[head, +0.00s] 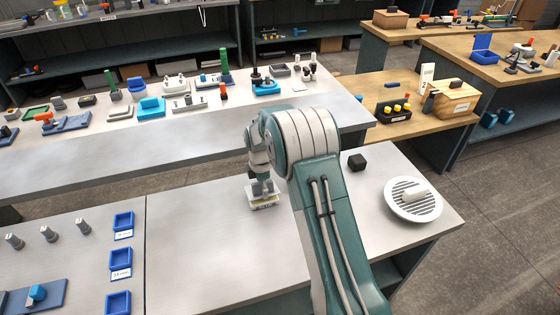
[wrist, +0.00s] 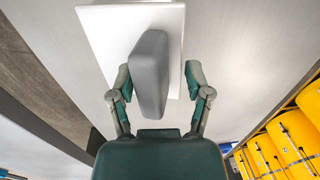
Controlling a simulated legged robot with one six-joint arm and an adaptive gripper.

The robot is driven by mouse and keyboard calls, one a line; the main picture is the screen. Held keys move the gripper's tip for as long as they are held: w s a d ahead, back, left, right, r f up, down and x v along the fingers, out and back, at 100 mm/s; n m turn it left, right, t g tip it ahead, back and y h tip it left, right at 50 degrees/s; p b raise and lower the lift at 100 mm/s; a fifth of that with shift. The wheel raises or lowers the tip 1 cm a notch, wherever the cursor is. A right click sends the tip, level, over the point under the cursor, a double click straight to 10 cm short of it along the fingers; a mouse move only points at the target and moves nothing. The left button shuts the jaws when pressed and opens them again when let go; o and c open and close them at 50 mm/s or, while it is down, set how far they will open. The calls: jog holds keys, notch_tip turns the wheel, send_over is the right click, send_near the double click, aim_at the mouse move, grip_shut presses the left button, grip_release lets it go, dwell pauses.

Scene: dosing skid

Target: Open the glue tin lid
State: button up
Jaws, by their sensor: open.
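The glue tin (head: 264,203) is a small, low box with a label on its front, on the grey bench in the head view. Its label is too small to read surely. My gripper (head: 261,186) points down at the top of it and hides much of it. In the wrist view, my gripper (wrist: 158,82) is open, with a finger on each side of a grey rounded bar (wrist: 150,70). The bar looks like a handle on a white square panel (wrist: 100,20), probably the lid. Gaps show between the bar and both fingers.
Blue bins (head: 121,261) line the left bench. A long bench (head: 180,140) with many parts lies behind. Bare bench surrounds the tin.

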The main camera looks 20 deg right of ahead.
jog(key=shift+s+f+t, duration=0.3)
jog(key=shift+t, duration=0.2)
notch_tip(320, 180, up, 12)
jog(key=s+r+m+t, duration=0.3)
jog(key=s+r+m, duration=0.6)
jog(key=s+r, duration=0.6)
jog(key=shift+s+r, duration=0.2)
jog(key=shift+s, duration=0.35)
